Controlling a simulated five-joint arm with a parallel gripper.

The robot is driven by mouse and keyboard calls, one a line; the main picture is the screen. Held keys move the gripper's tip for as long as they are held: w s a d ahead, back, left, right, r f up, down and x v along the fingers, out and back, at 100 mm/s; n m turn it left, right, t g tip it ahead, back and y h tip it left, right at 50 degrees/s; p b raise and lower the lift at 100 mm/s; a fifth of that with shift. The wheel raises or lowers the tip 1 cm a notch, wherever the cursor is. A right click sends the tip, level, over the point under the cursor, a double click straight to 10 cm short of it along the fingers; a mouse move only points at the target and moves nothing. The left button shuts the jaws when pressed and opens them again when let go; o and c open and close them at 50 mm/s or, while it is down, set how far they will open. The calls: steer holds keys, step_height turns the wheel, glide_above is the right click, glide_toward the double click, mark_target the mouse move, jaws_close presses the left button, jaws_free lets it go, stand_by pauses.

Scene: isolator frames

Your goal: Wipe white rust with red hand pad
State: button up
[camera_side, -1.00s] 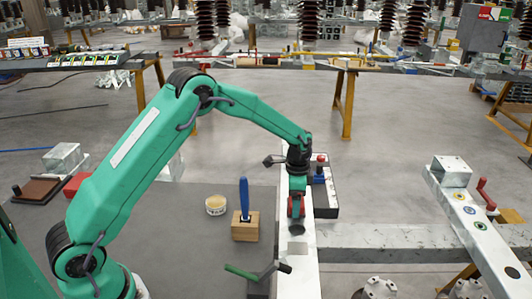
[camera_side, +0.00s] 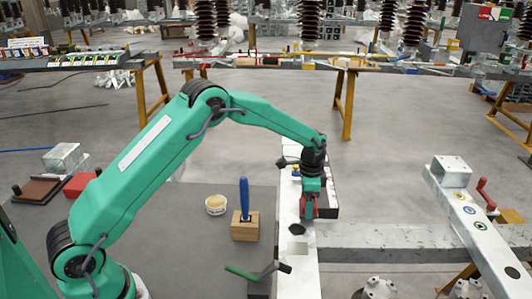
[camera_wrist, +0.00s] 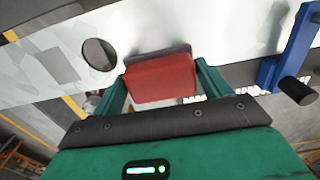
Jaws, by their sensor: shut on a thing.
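My gripper (camera_side: 309,209) is over the white beam (camera_side: 297,265), near its right edge and just beyond the dark round hole (camera_side: 297,229). In the wrist view its two green fingers (camera_wrist: 160,82) are shut on the red hand pad (camera_wrist: 160,77), one at each side. The pad's dark grey face (camera_wrist: 158,52) is turned to the beam and looks to be at its surface; I cannot tell how firmly it presses. The hole (camera_wrist: 99,54) lies left of the pad. Paler patches (camera_wrist: 60,38) show on the beam near the hole; I cannot tell which are white rust.
A blue lever (camera_wrist: 290,45) with a dark knob stands right of the pad. A wooden block (camera_side: 245,228) holding a blue-handled tool and a round tub (camera_side: 216,204) stand on the dark table (camera_side: 190,265). A red block (camera_side: 79,184) lies at the left.

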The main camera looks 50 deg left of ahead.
mark_target(283, 211)
steer(key=shift+f, duration=0.15)
steer(key=shift+a, duration=0.1)
steer(key=shift+s+a+f, duration=0.15)
steer(key=shift+s+a, duration=1)
steer(key=shift+s, duration=0.1)
steer(key=shift+a, duration=0.1)
steer(key=shift+s+a+f, duration=0.1)
steer(key=shift+s+a, duration=0.7)
steer(key=shift+s, duration=0.05)
steer(key=shift+s+a+f, duration=0.1)
steer(key=shift+s+a, duration=0.25)
steer(key=shift+s, duration=0.1)
steer(key=shift+w+r, duration=0.1)
steer(key=shift+r, duration=2.95)
